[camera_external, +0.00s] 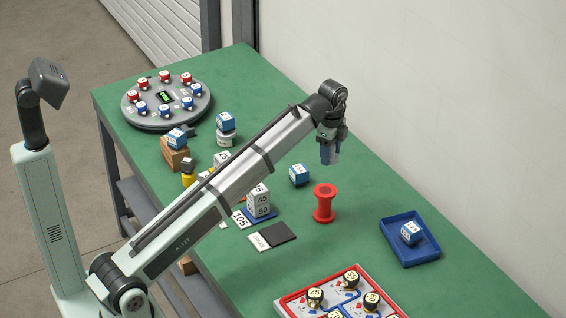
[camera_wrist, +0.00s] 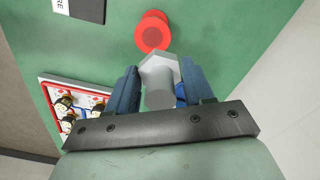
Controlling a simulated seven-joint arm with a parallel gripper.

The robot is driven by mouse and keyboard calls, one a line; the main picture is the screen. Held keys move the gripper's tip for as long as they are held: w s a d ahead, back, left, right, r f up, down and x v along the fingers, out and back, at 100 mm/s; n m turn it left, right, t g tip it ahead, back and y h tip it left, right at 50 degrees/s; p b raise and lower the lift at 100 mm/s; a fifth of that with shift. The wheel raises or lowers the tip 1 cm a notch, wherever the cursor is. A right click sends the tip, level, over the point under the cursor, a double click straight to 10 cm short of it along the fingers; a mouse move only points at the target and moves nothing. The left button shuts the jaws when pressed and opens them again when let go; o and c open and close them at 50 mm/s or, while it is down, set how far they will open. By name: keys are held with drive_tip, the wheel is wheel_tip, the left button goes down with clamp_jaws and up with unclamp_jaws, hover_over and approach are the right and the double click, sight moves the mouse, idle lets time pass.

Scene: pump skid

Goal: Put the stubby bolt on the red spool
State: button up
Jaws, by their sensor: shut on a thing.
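The red spool (camera_external: 324,204) stands upright on the green table, right of the table's middle. In the wrist view the red spool (camera_wrist: 152,31) shows end-on, just beyond the held bolt. My gripper (camera_external: 329,157) is above the spool, with clear air between them in the external view. In the wrist view my gripper (camera_wrist: 161,88) is shut on a grey hex-headed part, the stubby bolt (camera_wrist: 159,74). The bolt is between the two blue fingers; in the external view the fingers largely hide it.
A blue tray (camera_external: 385,237) with a blue-and-white cube is to the right. A red-edged board (camera_external: 290,306) with several black-and-gold knobs is in front.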

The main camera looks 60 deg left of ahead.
sight(325, 190)
drive_tip(key=shift+s+d+f, duration=0.15)
drive_tip(key=shift+s+f, duration=0.15)
drive_tip(key=shift+s, duration=0.5)
drive_tip(key=shift+f, duration=4.8)
drive_tip(key=shift+f, duration=0.15)
drive_tip(key=o, duration=1.1)
drive_tip(key=shift+w, duration=0.1)
wheel_tip(325, 190, up, 12)
drive_tip(key=shift+r, duration=0.15)
